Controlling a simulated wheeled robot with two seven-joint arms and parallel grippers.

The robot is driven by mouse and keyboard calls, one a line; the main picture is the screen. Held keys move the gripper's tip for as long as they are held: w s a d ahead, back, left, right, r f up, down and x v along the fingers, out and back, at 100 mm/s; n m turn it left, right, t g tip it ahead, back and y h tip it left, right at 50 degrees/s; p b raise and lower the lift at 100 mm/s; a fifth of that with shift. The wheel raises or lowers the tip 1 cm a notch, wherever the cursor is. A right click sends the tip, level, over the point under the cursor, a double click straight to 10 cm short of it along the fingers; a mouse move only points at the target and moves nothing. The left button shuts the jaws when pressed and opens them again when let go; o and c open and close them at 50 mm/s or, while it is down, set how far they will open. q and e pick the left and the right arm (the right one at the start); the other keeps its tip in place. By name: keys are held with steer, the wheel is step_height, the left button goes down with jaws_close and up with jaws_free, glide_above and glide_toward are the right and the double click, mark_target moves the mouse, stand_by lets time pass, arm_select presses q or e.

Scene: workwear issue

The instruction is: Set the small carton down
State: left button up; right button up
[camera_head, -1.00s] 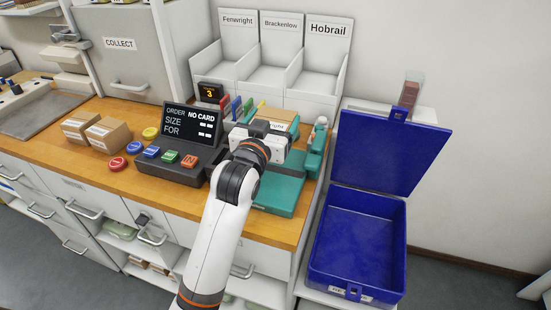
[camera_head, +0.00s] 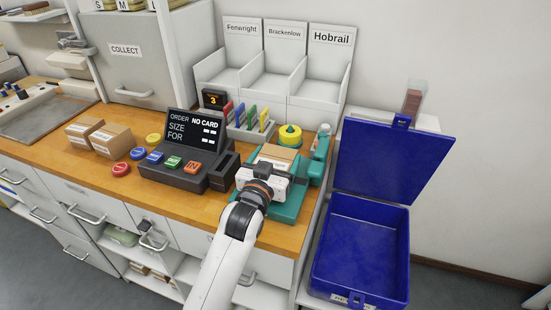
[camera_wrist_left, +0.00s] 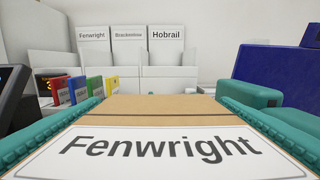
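The small carton (camera_head: 279,153) is tan with a white label. In the left wrist view the carton (camera_wrist_left: 160,108) fills the lower middle, its label reading Fenwright. My left gripper (camera_head: 268,170) is shut on it, with teal ridged fingers along both sides in the wrist view. The carton is over the teal device (camera_head: 288,211) on the wooden counter. I cannot tell whether its underside touches the device. My right gripper is not in view.
Three white bays (camera_head: 268,77) read Fenwright, Brackenlow and Hobrail. A console (camera_head: 190,148) reading NO CARD stands left of the gripper. Two cartons (camera_head: 106,139) sit further left. A yellow and green roll (camera_head: 290,136) stands behind. An open blue box (camera_head: 357,255) is at the right.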

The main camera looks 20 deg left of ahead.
arm_select(q)
steer(key=o, duration=0.3)
steer(key=shift+s+r, duration=0.1)
steer(key=s, duration=0.8)
steer(key=s+b, duration=0.1)
steer(key=s, duration=0.3)
steer(key=shift+a, duration=0.25)
steer(key=shift+w, duration=0.1)
